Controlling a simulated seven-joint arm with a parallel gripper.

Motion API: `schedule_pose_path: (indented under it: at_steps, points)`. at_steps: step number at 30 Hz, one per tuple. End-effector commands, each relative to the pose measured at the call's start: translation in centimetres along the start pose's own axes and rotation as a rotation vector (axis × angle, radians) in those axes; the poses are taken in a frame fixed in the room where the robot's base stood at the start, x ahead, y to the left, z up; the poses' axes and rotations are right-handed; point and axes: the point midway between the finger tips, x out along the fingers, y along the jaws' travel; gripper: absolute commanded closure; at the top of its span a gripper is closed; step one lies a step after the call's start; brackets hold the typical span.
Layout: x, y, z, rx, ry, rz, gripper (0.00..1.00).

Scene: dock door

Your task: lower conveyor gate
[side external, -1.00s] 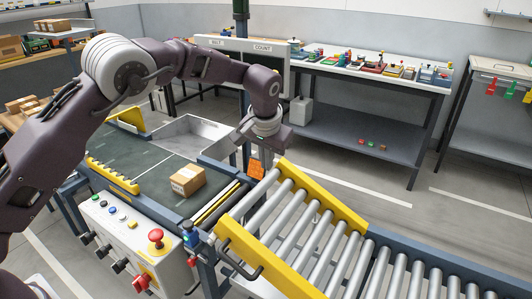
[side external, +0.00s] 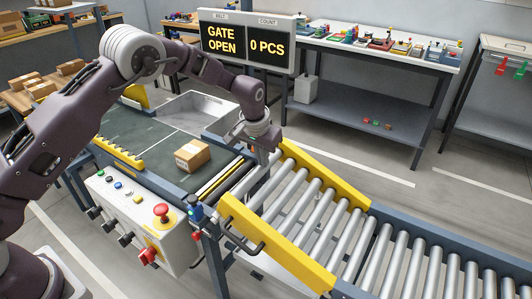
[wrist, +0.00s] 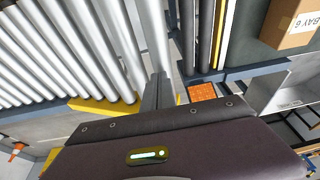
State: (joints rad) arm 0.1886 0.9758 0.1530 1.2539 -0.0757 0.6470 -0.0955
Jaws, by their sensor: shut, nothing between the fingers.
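The conveyor gate (side external: 305,232) is a section of silver rollers between two yellow side rails. It slopes up towards the belt, steeper than the fixed rollers beside it. A black bar handle (side external: 243,243) is on its near rail. The display (side external: 248,42) reads GATE OPEN and 0 PCS. My gripper (side external: 268,158) is shut and empty, pointing down at the far corner of the gate's raised end. In the wrist view its fingers (wrist: 157,92) are close to the gate's yellow rail (wrist: 105,104); I cannot tell whether they touch.
A cardboard box (side external: 192,155) sits on the dark belt (side external: 150,140). A control box (side external: 140,225) with a red stop button stands in front. Fixed rollers (side external: 440,270) run off to the right. An orange plate (wrist: 201,91) is beside my fingers.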

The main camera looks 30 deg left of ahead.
Motion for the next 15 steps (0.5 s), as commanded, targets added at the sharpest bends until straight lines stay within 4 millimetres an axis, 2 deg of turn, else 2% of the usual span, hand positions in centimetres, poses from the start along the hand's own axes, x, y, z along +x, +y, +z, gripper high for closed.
schedule_pose_path:
  at_steps: [1, 7, 12, 15]
  points:
    - [1.0, -0.9, 0.4, -0.027, -0.010, 0.050, 1.00]
    - [5.6, -2.9, 1.6, -0.092, -0.005, 0.260, 1.00]
    - [9.0, -3.6, 2.3, -0.099, 0.003, 0.298, 1.00]
    - [10.2, -3.8, 2.7, -0.096, 0.003, 0.296, 1.00]
